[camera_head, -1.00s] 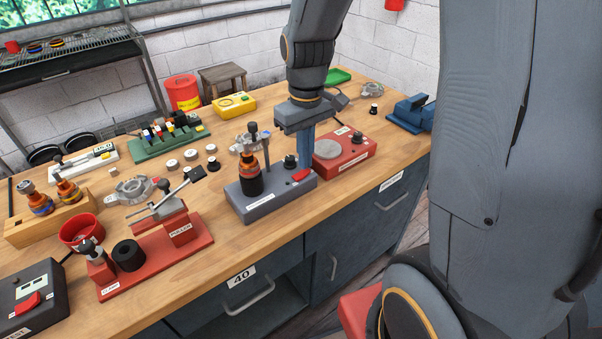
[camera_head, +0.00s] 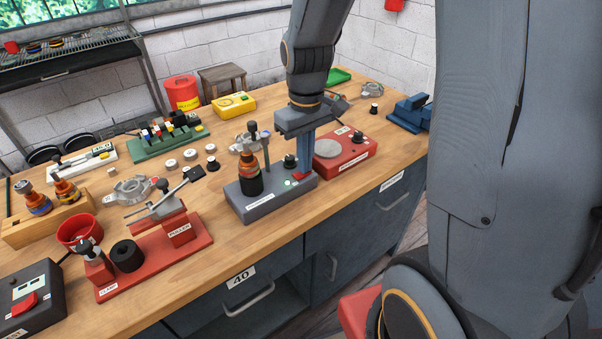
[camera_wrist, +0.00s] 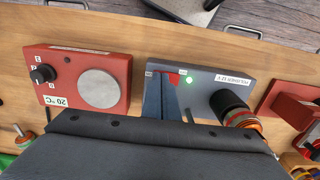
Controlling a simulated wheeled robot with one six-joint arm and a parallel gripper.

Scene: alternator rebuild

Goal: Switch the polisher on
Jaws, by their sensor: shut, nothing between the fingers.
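The polisher is a grey box (camera_head: 268,203) with a white label near the middle of the bench. An orange-and-black part (camera_head: 250,165) stands upright on its left end, and a black knob (camera_head: 290,161) is at its back. A small green lamp is lit on its right end; it shows clearly in the wrist view (camera_wrist: 190,79). A red switch (camera_wrist: 173,77) beside the lamp is partly hidden by my fingers. My gripper (camera_head: 304,172) points down with its blue fingers shut and empty, at the switch; I cannot tell whether they touch it.
A red hotplate box (camera_head: 352,158) with a round grey plate stands close on the right of the polisher. A red puller fixture (camera_head: 160,255) is to the left. A blue vise (camera_head: 410,113) is at the back right. Bare bench lies in front.

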